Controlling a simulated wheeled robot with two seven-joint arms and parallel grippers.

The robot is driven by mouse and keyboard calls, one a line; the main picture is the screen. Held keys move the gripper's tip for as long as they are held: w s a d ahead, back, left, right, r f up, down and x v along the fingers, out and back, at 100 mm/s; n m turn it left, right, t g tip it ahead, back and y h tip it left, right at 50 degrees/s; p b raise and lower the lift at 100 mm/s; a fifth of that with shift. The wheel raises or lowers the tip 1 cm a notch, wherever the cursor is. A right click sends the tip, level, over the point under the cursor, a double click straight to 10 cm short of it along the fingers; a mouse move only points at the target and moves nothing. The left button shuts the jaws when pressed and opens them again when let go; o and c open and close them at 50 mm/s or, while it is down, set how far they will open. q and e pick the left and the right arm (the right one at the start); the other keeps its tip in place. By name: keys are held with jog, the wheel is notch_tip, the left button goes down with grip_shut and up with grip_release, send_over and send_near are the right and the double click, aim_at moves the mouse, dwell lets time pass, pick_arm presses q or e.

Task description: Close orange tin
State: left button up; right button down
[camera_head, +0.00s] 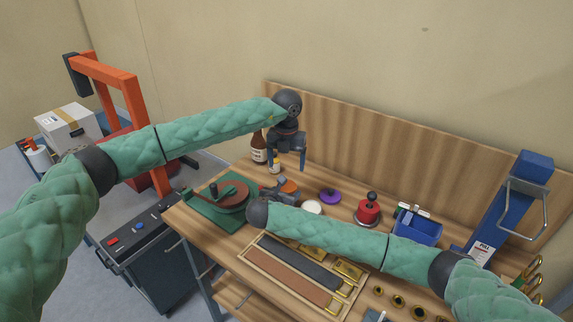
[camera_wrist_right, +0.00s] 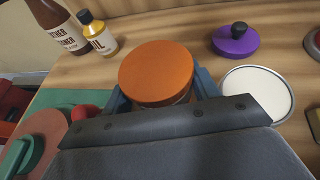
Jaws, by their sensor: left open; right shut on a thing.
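The orange tin (camera_wrist_right: 157,72) shows its flat, round orange top in the right wrist view. A strip of its side shows below the top. It also shows in the head view (camera_head: 289,186), partly behind my right gripper. My right gripper (camera_head: 284,190) is shut on the tin, with a blue finger on each side of it in the right wrist view. I cannot tell whether the orange top is fully seated. My left gripper (camera_head: 287,158) is open and empty, pointing down above and behind the tin.
A purple lid with a black knob (camera_head: 330,196) and a white round tin (camera_head: 312,207) lie right of the orange tin. A red pot (camera_head: 368,210) and a blue bin (camera_head: 418,230) are farther right.

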aim_at(286, 186)
pick_arm(q)
jog(key=shift+f, duration=4)
jog(key=shift+c, duration=0.2)
jog(key=c, duration=1)
jog(key=shift+m, duration=1.7)
jog(key=o, duration=1.1)
jog(key=shift+r, duration=0.1)
